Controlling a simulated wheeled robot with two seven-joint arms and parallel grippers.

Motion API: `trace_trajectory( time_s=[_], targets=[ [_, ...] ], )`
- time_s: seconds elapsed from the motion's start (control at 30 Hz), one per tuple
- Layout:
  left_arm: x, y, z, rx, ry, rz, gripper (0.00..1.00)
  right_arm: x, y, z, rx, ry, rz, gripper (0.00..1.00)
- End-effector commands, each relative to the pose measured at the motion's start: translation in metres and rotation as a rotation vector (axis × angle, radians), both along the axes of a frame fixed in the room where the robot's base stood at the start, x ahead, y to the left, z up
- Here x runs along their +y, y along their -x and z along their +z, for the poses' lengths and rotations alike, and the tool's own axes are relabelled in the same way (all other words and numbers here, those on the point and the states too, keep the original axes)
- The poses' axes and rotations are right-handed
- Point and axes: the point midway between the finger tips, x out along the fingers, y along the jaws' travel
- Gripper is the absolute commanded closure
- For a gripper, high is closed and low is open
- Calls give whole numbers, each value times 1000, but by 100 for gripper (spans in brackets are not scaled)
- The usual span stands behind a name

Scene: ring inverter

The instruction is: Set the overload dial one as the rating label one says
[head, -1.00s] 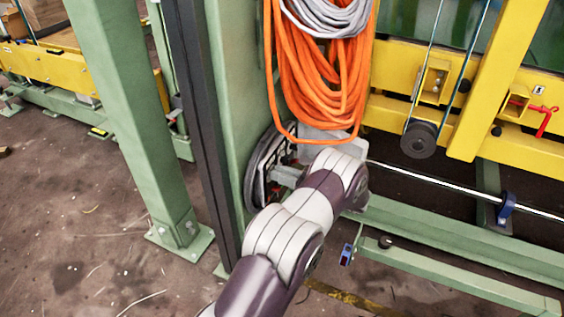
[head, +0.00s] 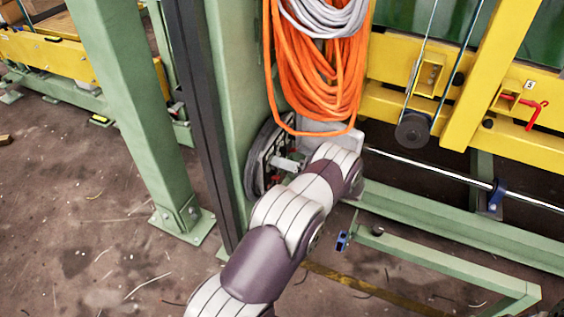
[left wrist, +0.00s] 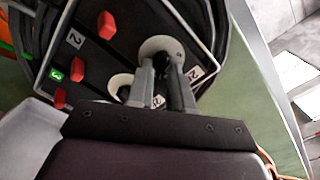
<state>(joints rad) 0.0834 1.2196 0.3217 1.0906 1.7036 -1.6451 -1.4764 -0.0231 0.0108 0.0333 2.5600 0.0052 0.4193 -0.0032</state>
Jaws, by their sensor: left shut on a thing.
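A dark panel with a pale frame (head: 262,160) is on the green post, low beside the cables. In the left wrist view the panel (left wrist: 92,62) carries red knobs (left wrist: 107,24), two round pale dials and small number labels. My left gripper (left wrist: 165,72) is shut on the black knob of the upper dial (left wrist: 158,46); its fingers also show in the head view (head: 287,163). A second dial (left wrist: 119,86) is partly hidden by a finger. I cannot tell which is label one.
Orange cable coils (head: 315,75) hang just above the panel. The green post (head: 240,110) stands to its left. A yellow frame (head: 470,100) and a shiny rod (head: 430,165) are to the right.

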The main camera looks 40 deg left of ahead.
Motion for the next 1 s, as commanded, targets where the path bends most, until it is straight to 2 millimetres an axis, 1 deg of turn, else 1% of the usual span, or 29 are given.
trace_trajectory(
  time_s=[0.27, 0.77, 0.8, 0.83, 1.0],
  targets=[
    [-1, 1, -3, 79, 21, 1, 100, 0, 0, 2, 0, 0, 0, 63],
    [-1, 1, -3, 93, 24, 1, 100, 0, 0, 2, 0, 0, 0, 63],
    [-1, 1, -3, 93, 25, 2, 67, 0, 0, 2, 0, 0, 0, 63],
    [-1, 1, -3, 93, 24, 1, 65, 0, 0, 2, 0, 0, 0, 63],
    [0, 0, -2, 90, 22, 1, 65, 0, 0, 2, 0, 0, 0, 63]
  ],
)
